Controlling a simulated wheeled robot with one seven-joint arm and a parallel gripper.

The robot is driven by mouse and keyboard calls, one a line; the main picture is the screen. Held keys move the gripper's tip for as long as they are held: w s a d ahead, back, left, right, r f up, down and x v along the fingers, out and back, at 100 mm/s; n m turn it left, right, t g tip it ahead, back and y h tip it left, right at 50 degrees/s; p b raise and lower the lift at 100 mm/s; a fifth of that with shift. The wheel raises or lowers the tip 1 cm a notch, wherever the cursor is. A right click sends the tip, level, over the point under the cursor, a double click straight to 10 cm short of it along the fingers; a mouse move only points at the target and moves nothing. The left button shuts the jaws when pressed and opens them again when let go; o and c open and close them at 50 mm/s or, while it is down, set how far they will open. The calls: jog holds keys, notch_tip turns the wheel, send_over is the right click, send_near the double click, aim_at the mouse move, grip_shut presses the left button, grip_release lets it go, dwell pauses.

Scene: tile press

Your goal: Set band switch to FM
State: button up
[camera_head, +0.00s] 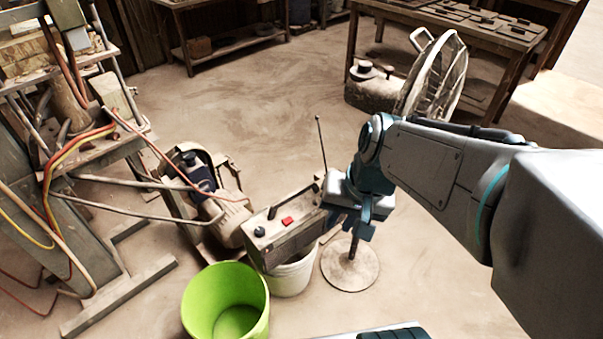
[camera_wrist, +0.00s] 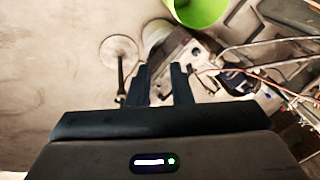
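A dusty grey box-shaped radio (camera_head: 285,236) rests on top of a white bucket (camera_head: 292,277), with a thin antenna (camera_head: 322,145) rising behind it. Its top face carries a red control (camera_head: 287,221) and a dark round knob (camera_head: 259,231). I cannot tell which control is the band switch, and no markings are readable. My gripper (camera_head: 345,222) is at the radio's right end and partly covers that end. In the wrist view my gripper (camera_wrist: 160,68) shows two dark fingers spread apart with nothing held between them. The radio (camera_wrist: 178,55) lies beyond the fingertips; contact cannot be told.
A green tub (camera_head: 228,300) stands in front of the bucket. A dusty motor (camera_head: 210,190) with hoses sits left of the radio. A fan (camera_head: 435,75) with a round base (camera_head: 350,264) stands to the right. The floor behind is open.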

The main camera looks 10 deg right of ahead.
jog(key=w+a+f+m+y+b, duration=0.2)
jog(key=w+f+m+y+b, duration=0.2)
jog(key=f+b, duration=0.45)
jog(key=m+t+y+b, duration=0.1)
jog(key=m+t+b, duration=0.9)
jog(key=m+b, duration=0.8)
send_near(315, 203)
jog(key=shift+n, duration=0.4)
jog(key=b+x, duration=0.5)
jog(key=x, duration=0.3)
jog(key=shift+w, duration=0.15)
grip_shut()
